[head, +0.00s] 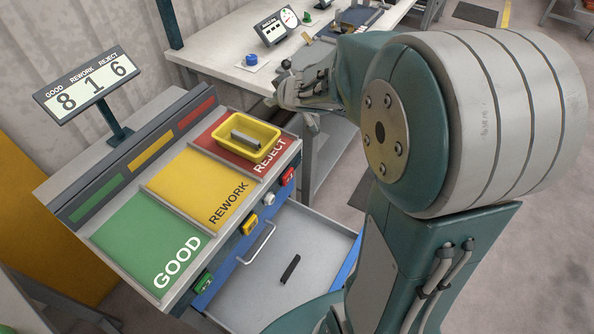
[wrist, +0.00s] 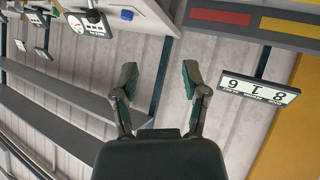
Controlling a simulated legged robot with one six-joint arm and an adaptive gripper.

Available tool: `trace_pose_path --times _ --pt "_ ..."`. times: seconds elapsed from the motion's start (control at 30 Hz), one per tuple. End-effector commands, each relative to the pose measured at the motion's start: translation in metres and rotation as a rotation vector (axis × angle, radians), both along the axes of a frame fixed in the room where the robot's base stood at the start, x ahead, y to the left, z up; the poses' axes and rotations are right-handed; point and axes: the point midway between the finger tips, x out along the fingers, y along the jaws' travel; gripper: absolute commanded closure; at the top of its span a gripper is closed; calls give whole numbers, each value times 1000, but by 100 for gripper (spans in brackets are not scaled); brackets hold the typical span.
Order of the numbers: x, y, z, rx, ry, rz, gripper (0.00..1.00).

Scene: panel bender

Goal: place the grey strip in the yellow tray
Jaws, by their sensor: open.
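The yellow tray (head: 238,151) sits on the red REJECT area of the sorting bench in the head view. A grey strip (head: 244,140) lies inside it. My gripper (head: 290,88) is up and to the right of the tray, apart from it, over the edge of the white table behind. In the wrist view my gripper (wrist: 158,80) has its two fingers spread wide, with nothing between them. The wrist view shows neither the tray nor the strip.
A dark strip (head: 290,269) lies in the open drawer (head: 255,295) below the bench. The green GOOD area (head: 140,235) and yellow REWORK area (head: 195,185) are empty. A counter display (head: 88,85) stands at the left. The white table (head: 225,55) holds a blue button and a gauge panel.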

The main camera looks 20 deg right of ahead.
Motion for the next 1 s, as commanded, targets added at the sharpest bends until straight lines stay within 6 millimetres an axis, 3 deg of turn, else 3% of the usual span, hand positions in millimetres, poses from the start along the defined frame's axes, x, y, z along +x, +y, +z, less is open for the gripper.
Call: trace_pose_path --times 0.03,0.2,0.4,0.57,0.8,1.0 --pt "-8 -2 16 -20 -21 -49 43" --pt "-46 -12 51 -62 -28 -219 43" --pt "-106 -11 69 -50 49 -369 43" --pt "-162 3 68 5 161 -426 43" --pt "-243 46 54 132 365 -380 43" --pt "-278 71 46 198 464 -309 43"
